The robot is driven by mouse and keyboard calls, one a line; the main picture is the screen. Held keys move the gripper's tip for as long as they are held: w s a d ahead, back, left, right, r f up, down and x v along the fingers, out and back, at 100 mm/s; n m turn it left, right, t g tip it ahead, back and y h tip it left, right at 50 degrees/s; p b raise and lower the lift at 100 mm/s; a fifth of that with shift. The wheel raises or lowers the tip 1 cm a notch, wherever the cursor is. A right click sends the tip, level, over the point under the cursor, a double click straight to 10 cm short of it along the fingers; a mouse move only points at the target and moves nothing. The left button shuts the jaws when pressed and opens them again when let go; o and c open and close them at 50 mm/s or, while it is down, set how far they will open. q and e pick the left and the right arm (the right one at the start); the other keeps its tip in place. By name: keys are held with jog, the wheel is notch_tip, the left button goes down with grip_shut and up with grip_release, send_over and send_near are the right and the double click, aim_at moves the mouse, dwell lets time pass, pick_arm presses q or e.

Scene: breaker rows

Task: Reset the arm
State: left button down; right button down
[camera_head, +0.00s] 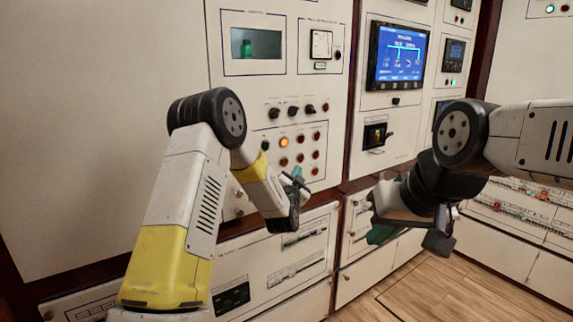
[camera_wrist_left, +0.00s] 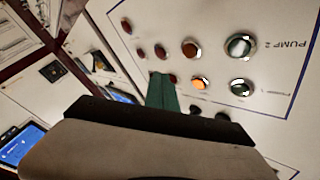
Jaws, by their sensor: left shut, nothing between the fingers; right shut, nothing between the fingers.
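My left arm comes in from the left, bent at its dark elbow joint. Its gripper (camera_head: 296,180) is in front of the cabinet, near the lower right of the button panel. In the left wrist view the green fingers (camera_wrist_left: 162,91) are together and empty, with the panel's lamps and buttons behind them. I cannot tell the exact gap to the panel. My right arm comes in from the right, bent down at its elbow. Its gripper (camera_head: 383,233) is shut with nothing visible in it, in front of the lower cabinets. Its dark wrist hides part of it.
The button panel has a lit orange lamp (camera_head: 284,142), which also shows in the left wrist view (camera_wrist_left: 200,83), and several red ones. Black knobs (camera_head: 292,111) sit above. A blue screen (camera_head: 398,56) is to the right. Wooden floor (camera_head: 420,290) is clear at the lower right.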

pick_arm(q)
jog(key=s+a+r+n+g, duration=0.3)
jog(key=s+a+r+g, duration=0.35)
jog(key=s+r, duration=0.5)
jog(key=s+a+f+n+g, duration=0.1)
jog(key=s+a+n+g, duration=0.1)
jog(key=s, duration=0.9)
jog(key=s+a+f+n+g, duration=0.1)
jog(key=s+a+g, duration=0.1)
jog(key=s, duration=0.9)
jog(key=s+a+f+n+g, duration=0.2)
jog(key=s+a, duration=0.2)
jog(key=s, duration=0.7)
jog(key=shift+s+n+g+y, duration=0.3)
jog(key=shift+g+y, duration=0.05)
jog(key=shift+y, duration=0.05)
